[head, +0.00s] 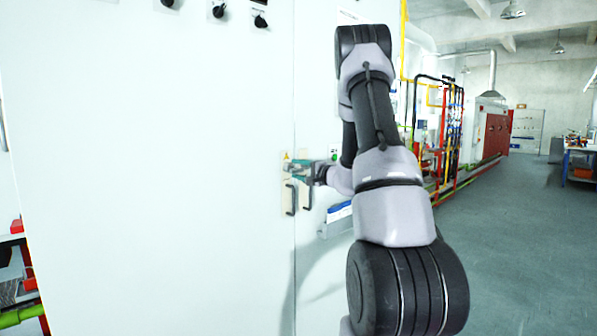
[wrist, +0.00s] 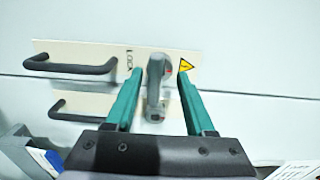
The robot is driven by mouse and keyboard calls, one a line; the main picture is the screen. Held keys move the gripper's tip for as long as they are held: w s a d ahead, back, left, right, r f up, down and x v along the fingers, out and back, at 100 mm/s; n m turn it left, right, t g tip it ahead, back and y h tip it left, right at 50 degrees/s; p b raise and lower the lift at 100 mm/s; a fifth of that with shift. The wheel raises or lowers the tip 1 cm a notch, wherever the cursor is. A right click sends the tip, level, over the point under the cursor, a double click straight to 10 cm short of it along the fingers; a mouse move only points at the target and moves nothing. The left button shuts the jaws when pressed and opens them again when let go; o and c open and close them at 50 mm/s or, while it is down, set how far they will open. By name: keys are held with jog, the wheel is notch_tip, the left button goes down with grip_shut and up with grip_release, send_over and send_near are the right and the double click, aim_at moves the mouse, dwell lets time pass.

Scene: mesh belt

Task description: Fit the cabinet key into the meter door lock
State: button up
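The meter door lock is on a cream plate (wrist: 100,58) marked "LOCK", with a yellow warning triangle, in the wrist view. A grey lever-like piece (wrist: 155,75) stands out from this plate; I cannot tell whether it is the lock's handle or the cabinet key. My gripper (wrist: 160,76) has its two green fingers apart, one on each side of the grey piece, with visible gaps. No separate key shows between the fingers. In the head view my gripper (head: 299,168) is at the plate by the door seam, and the lock is mostly hidden.
Two black pull handles (wrist: 70,66) (wrist: 80,107) stick out beside the lock. A grey holder with papers (head: 336,219) hangs on the white cabinet (head: 180,150) below right. Open floor (head: 530,240) lies to the right, with pipework (head: 445,125) behind.

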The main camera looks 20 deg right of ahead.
jog(key=v, duration=1)
jog(key=shift+s, duration=0.35)
jog(key=shift+d, duration=0.15)
jog(key=s+a+r+n+g+y, duration=0.25)
jog(key=s+a, duration=0.25)
jog(key=a, duration=0.3)
jog(key=s+a+r+n+g+y, duration=0.1)
jog(key=s+a+r+n+g, duration=0.2)
jog(key=a, duration=0.4)
jog(key=s+a+r+n+g+y, duration=0.2)
jog(key=s+a+g, duration=0.35)
jog(key=a, duration=0.25)
jog(key=s+d+r+n+t+h, duration=0.1)
jog(key=s+d+r+n+h, duration=0.1)
jog(key=s+h, duration=0.7)
jog(key=s, duration=0.7)
jog(key=shift+s+r+h, duration=0.25)
jog(key=shift+r+h, duration=0.1)
jog(key=shift+r, duration=0.05)
